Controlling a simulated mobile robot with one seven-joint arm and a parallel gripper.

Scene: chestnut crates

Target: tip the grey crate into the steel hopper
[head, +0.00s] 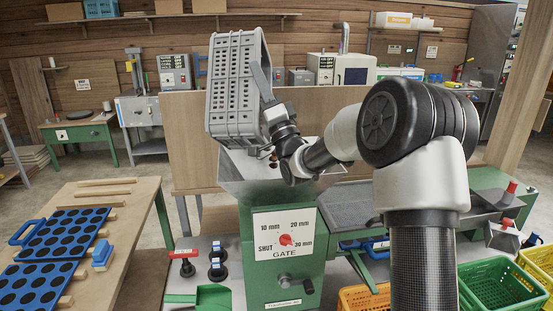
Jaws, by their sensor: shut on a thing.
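The grey crate (231,92) is held up over the steel hopper (262,178). It is tilted steeply onto its side, with its slotted bottom facing me and to the left. My gripper (272,112) is at the crate's right side and is shut on it. The crate's lower end is just above the hopper's rim, and I cannot tell whether they touch. A few small brown things (272,161) show by the hopper mouth below my gripper. The crate's inside is hidden from this view.
The green machine body (288,255) under the hopper carries a gate dial. A table (118,235) with blue perforated trays stands at left. Orange, green (500,284) and yellow crates stand low at right. A wooden panel (185,135) rises behind the hopper.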

